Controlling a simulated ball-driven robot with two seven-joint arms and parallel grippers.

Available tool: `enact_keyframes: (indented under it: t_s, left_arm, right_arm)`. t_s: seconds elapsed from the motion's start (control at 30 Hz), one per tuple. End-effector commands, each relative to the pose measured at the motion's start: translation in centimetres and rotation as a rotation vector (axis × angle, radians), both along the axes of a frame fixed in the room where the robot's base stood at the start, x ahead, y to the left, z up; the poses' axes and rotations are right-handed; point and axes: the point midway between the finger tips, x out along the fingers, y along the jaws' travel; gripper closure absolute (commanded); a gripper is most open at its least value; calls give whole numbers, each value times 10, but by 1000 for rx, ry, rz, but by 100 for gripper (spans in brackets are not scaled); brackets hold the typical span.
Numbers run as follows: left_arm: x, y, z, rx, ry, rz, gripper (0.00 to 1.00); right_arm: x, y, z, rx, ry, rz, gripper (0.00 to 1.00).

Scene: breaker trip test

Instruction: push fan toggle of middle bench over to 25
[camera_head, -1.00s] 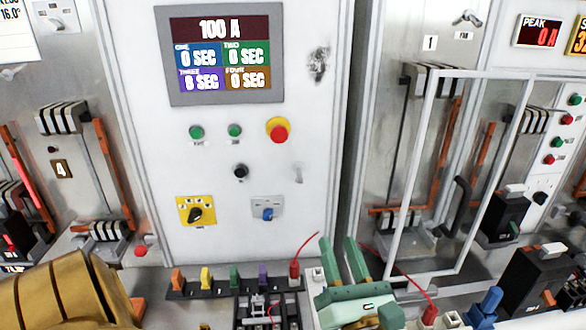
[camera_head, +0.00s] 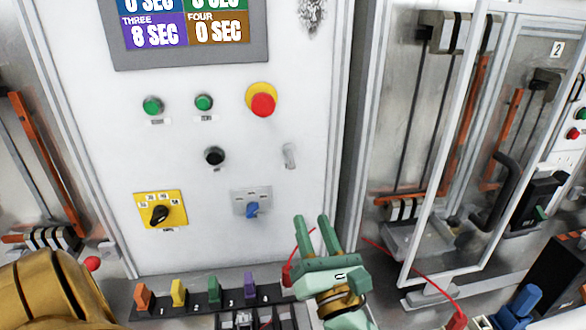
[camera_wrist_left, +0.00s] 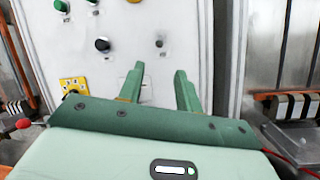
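The middle bench's upright white panel (camera_head: 120,110) carries a small grey lever (camera_head: 289,155), a blue-handled switch (camera_head: 252,208) on a grey plate, and a yellow-plated black rotary knob (camera_head: 160,213). Labels near the lever and blue switch are too small to read, so I cannot tell which is the fan toggle. My left gripper (camera_head: 311,219) is open and empty, its green fingers apart, right of the blue switch in the head view. In the left wrist view its fingertips (camera_wrist_left: 160,70) point at the panel; the lever (camera_wrist_left: 159,42) shows above them. My right gripper is out of view.
A red emergency button (camera_head: 262,104), two green buttons and a black knob (camera_head: 214,156) sit above. A timer display (camera_head: 185,30) is at the top. Coloured terminals (camera_head: 213,289) and red wires lie below. A framed clear door (camera_head: 440,150) stands to the right.

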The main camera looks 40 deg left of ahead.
Motion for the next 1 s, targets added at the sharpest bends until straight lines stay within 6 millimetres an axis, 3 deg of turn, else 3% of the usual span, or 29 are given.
enact_keyframes:
  t_s: [0.3,0.5,0.7,0.97,1.0]
  left_arm:
    - [40,65,34,5,-4,3,65]
    - [58,93,45,3,-1,1,65]
    - [65,104,49,1,0,1,65]
    - [66,105,48,0,0,0,65]
    - [66,105,48,0,0,0,76]
  right_arm:
    - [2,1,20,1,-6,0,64]
    - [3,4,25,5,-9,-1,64]
    - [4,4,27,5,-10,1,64]
    - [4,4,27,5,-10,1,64]
    - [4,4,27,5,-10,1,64]
